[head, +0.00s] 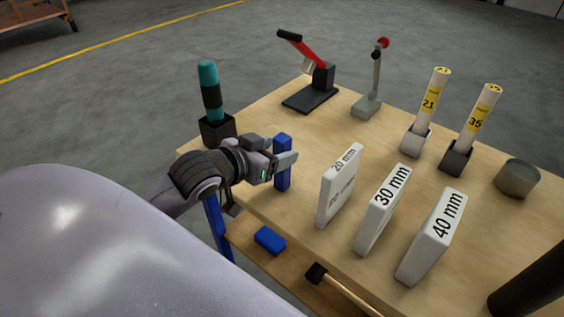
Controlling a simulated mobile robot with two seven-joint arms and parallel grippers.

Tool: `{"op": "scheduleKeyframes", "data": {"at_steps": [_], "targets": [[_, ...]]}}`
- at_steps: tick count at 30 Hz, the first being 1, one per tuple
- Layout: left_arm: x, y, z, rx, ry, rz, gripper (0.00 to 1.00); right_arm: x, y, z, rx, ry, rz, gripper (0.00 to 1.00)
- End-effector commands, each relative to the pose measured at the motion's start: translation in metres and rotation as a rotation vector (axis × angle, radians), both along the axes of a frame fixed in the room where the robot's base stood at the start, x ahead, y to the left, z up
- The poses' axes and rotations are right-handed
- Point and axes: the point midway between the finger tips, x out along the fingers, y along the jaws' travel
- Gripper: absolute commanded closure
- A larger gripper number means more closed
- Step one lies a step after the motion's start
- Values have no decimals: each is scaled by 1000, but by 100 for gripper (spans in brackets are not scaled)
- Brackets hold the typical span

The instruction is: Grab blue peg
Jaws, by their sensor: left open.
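The blue peg (282,175) stands upright on the wooden table near its left edge. My left gripper (284,158) is at the peg's upper part, with its fingers pointing right. The fingers appear to lie on either side of the peg, and the gripper is open. Whether a finger touches the peg cannot be told. Part of the peg is hidden behind the near finger.
White blocks marked 20 mm (338,192), 30 mm (381,213) and 40 mm (430,243) stand right of the peg. A teal-handled tool (209,88) stands in a black holder (217,130) behind my left arm. A blue block (270,240) lies on a lower shelf.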

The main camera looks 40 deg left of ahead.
Motion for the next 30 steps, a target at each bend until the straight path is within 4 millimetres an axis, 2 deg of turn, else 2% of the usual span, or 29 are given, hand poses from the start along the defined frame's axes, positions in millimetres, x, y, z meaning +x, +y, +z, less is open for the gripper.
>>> {"op": "scheduleKeyframes", "data": {"at_steps": [4,9,19,24,25,30], "targets": [[21,-3,-4,-1,0,0,38,0,0,5,0,0,0,57],[35,-4,-12,0,1,0,38,0,0,5,0,0,0,57],[39,-5,-14,0,1,0,38,0,0,5,0,0,0,57],[39,-5,-14,0,1,0,94,0,0,5,0,0,0,57],[39,-5,-14,0,1,0,100,0,0,5,0,0,0,57],[39,-5,-13,1,-2,0,100,0,0,5,0,0,0,57]]}}
